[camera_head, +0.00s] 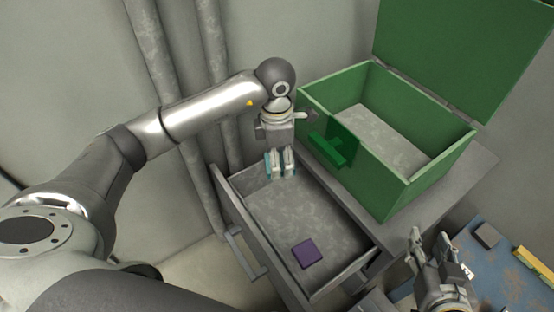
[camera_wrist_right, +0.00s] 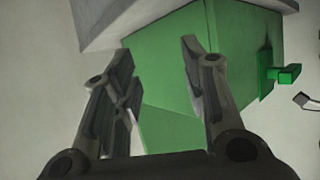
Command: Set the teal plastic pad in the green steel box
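The teal plastic pad (camera_head: 267,166) shows as thin strips on both sides of my left gripper's fingers, at the back end of the open drawer; the fingers hide most of it. My left gripper (camera_head: 282,174) points down there, right at the pad, but whether it is closed on it is hidden. The green steel box (camera_head: 366,176) stands on the cabinet top with its lid raised and its inside visible. My right gripper (camera_head: 430,240) is open and empty at the lower right; its spread fingers also show in the right wrist view (camera_wrist_right: 160,75), with the box beyond them.
The open drawer (camera_head: 338,231) holds a purple pad (camera_head: 306,253) near its front right. A blue worn surface (camera_head: 490,268) at the lower right carries a dark grey block (camera_head: 487,235) and a yellow item (camera_head: 535,264). Pipes run along the wall behind my left arm.

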